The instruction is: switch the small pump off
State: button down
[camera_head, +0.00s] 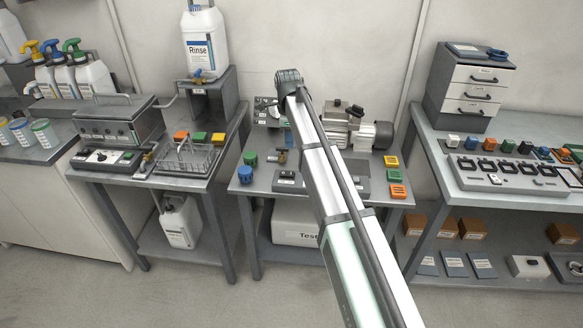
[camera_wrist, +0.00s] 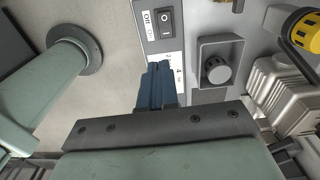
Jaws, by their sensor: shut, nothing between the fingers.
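A black rocker switch (camera_wrist: 165,22) sits on a light panel with ON and OFF lettering beside it, at the top of the wrist view. I cannot tell which side of it is pressed. My gripper (camera_wrist: 157,72) has blue fingers, closed together and empty, over the same panel, below the switch in the picture and apart from it. Pump machinery (camera_head: 352,130) with a silver motor stands on the middle table in the head view, partly hidden by my arm. I cannot tell there which unit is the small pump. My gripper is not clearly visible in the head view.
A grey knob in a square surround (camera_wrist: 216,70) lies right of my fingers; a yellow and black knob (camera_wrist: 304,30) is farther right. On the middle table are green (camera_head: 250,158) and blue (camera_head: 246,174) knobs and coloured blocks (camera_head: 391,161) at the right edge.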

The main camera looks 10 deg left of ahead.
aim_at(292, 173)
jog(key=shift+w+d+r, duration=0.2)
jog(key=shift+w+r, duration=0.35)
jog(key=shift+r, duration=0.2)
jog(key=shift+f, duration=0.1)
notch_tip(292, 173, down, 14)
jog(key=shift+r, duration=0.1)
jog(key=shift+d, duration=0.1)
dwell(0.4)
